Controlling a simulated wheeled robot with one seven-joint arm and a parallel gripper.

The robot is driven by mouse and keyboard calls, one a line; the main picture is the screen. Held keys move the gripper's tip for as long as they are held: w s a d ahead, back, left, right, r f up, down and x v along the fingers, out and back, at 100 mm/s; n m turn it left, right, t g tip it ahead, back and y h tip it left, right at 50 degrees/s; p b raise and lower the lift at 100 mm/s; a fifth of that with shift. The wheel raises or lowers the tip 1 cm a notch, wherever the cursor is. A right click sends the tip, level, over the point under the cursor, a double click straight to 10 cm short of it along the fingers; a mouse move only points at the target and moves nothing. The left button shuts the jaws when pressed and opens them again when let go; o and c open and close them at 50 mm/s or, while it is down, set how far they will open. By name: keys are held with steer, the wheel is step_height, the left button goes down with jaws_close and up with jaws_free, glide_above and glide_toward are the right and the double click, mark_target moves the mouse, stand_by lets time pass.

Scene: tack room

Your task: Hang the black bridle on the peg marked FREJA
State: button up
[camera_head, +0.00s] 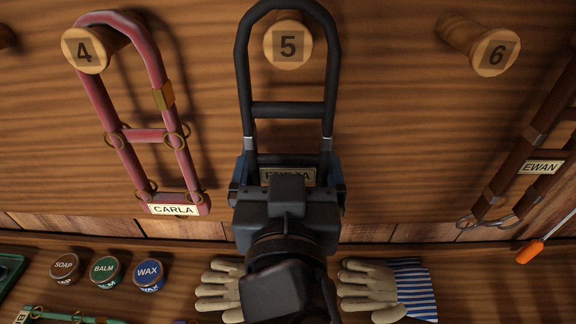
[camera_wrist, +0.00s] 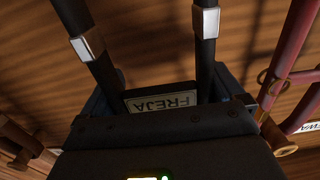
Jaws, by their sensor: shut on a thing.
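The black bridle (camera_head: 288,109) hangs upright in front of the wall, its top loop framing the peg numbered 5 (camera_head: 288,44) in the head view. I cannot tell whether the loop touches the peg. My gripper (camera_head: 288,182) is shut on the bridle's lower end, around its FREJA name plate. In the wrist view the plate (camera_wrist: 161,103) appears upside down between my gripper's fingers (camera_wrist: 160,112), with the two black straps (camera_wrist: 207,55) running upward. The pegs in view bear numbers; no peg shows the name FREJA.
A red bridle (camera_head: 145,134) labelled CARLA hangs on peg 4 (camera_head: 86,50). Peg 6 (camera_head: 495,53) is bare. A brown bridle (camera_head: 537,135) labelled EWAN is at the right. Below are tins (camera_head: 105,270), gloves (camera_head: 372,285) and an orange-handled tool (camera_head: 530,252).

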mark_target(289, 140)
steer(key=shift+w+r+p, duration=0.1)
steer(key=shift+w+p, duration=0.2)
steer(key=shift+w, duration=0.6)
steer(key=shift+w+f+b, duration=0.55)
steer(key=shift+w+b, duration=0.1)
steer(key=shift+b, duration=0.05)
steer(key=o, duration=1.1)
steer(key=shift+f, duration=0.1)
